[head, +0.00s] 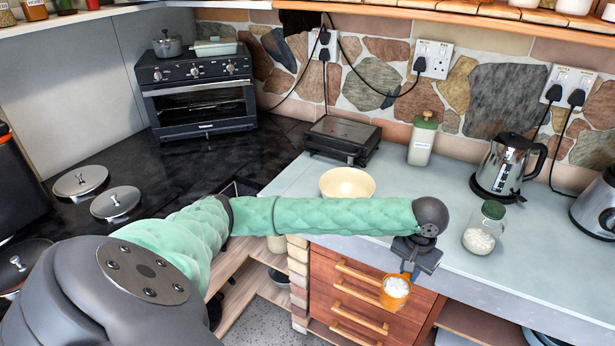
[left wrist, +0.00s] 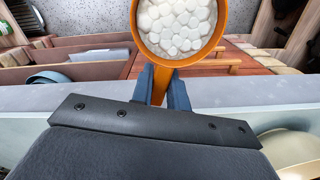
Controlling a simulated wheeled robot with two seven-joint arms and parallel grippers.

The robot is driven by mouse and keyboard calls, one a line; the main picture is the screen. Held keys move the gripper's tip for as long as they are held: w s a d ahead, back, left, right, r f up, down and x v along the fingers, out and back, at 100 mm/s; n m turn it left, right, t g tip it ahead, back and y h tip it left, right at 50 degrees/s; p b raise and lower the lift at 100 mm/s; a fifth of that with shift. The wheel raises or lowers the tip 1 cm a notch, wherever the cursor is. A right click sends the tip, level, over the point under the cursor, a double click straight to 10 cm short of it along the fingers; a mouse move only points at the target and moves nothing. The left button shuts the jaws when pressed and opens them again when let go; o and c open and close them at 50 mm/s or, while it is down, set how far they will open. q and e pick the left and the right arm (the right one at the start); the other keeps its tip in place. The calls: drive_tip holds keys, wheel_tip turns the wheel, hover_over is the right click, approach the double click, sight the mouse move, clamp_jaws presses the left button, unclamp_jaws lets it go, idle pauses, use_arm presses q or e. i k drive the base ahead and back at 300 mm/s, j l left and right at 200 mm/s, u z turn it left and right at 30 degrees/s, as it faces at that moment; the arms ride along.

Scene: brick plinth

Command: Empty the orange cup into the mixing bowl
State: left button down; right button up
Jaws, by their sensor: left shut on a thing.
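The orange cup (head: 395,290) is full of white round pieces and hangs in front of the counter's front edge, over the drawers. My left gripper (head: 409,272) is shut on the cup's handle. In the left wrist view the orange cup (left wrist: 178,52) shows its open top and white contents, with the left gripper (left wrist: 172,85) closed around its handle. The cream mixing bowl (head: 347,184) stands on the counter, left of the cup and farther back. Part of the mixing bowl (left wrist: 290,150) shows at the lower right of the left wrist view. My right gripper is not in view.
A glass jar (head: 484,228) of white pieces and a kettle (head: 503,168) stand right on the counter (head: 440,205). A black grill (head: 342,139) and a pale green bottle (head: 422,139) stand behind the bowl. The counter between bowl and jar looks clear beyond my arm.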

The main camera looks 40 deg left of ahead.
sight(342, 182)
drive_tip(key=u, duration=1.15)
